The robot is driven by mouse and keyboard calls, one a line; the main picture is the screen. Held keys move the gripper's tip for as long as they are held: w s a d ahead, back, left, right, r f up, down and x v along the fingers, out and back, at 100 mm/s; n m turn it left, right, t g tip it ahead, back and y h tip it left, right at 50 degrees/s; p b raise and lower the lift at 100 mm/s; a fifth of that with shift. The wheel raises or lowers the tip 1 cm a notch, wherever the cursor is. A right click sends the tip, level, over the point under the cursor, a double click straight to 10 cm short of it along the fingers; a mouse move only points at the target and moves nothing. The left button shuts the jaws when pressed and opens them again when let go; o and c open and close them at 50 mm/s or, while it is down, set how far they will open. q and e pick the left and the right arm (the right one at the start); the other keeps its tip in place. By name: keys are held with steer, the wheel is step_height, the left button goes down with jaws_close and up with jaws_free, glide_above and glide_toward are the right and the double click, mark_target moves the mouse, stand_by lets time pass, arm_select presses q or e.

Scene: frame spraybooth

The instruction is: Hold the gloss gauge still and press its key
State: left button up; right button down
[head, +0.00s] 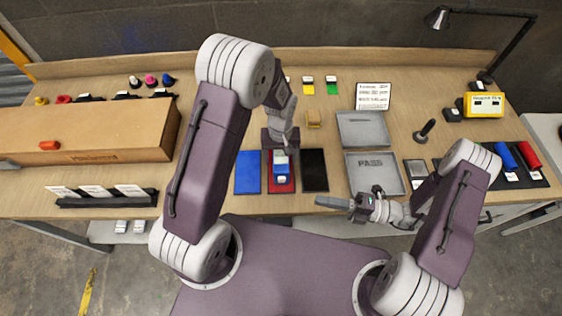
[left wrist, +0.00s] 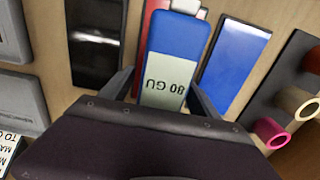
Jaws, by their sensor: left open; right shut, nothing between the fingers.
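The gloss gauge (head: 281,172) is a blue block lying on the red panel (head: 281,187), between a blue panel (head: 248,172) and a black panel (head: 315,170). In the left wrist view the gauge (left wrist: 178,42) has a pale display reading "80 GU", upside down, and a whitish piece at its far end. I cannot tell which part is the key. My left gripper (head: 281,143) is over the gauge. Its open fingers (left wrist: 162,95) stand on either side of the gauge; contact is not clear. My right gripper (head: 335,203) is shut and empty near the table's front edge, right of the panels.
A grey tray marked PASS (head: 373,172) lies just beyond my right gripper. A long cardboard box (head: 90,132) and a dark card rack (head: 107,197) stand at the left. A yellow device (head: 484,104) and red and blue rolls (head: 528,155) are at the right.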

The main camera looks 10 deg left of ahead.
arm_select(q)
step_height(320, 180, up, 12)
stand_by(0.4)
stand_by(0.3)
